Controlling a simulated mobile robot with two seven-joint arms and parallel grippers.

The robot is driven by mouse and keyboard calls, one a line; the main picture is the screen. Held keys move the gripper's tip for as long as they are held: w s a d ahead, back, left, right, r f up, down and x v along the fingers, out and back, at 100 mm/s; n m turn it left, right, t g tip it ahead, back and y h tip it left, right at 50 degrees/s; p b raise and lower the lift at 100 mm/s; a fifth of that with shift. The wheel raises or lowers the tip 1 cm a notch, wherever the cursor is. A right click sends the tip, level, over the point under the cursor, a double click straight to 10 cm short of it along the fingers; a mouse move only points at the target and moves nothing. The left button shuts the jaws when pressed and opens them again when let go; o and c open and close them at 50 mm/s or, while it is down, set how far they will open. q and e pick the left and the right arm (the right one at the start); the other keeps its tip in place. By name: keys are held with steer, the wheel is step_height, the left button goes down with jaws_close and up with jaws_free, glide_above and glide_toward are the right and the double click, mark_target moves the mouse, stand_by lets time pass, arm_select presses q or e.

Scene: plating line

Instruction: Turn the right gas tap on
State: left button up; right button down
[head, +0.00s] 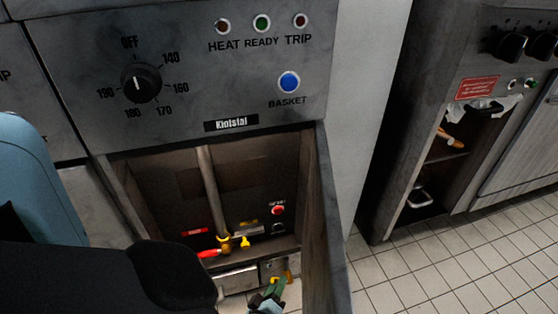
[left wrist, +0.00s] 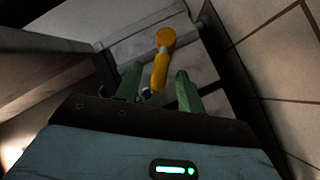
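The cabinet under the fryer panel is open in the head view. A yellow tap handle (head: 288,275) shows low at its right side, partly hidden by my left gripper (head: 270,292). In the left wrist view the yellow handle (left wrist: 160,70) has a round end and a narrower lever. The lever's near end lies between the green fingertips of my left gripper (left wrist: 158,78). The fingers stand apart with gaps on both sides of the lever; I see no clear contact. A second tap with a red lever (head: 209,253) and yellow parts sits at the pipe's foot. My right gripper is not in view.
The cabinet's right wall (head: 325,220) stands close beside my left gripper. A vertical pipe (head: 208,185) runs down inside, with a red button (head: 278,209) to its right. The tiled floor (head: 430,275) at the right is clear. Another open cabinet (head: 430,180) stands beyond.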

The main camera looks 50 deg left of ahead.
arm_select(q)
steer(key=shift+b+x, duration=0.45)
steer(key=shift+x, duration=0.85)
steer(key=shift+c, duration=0.5)
jaws_close()
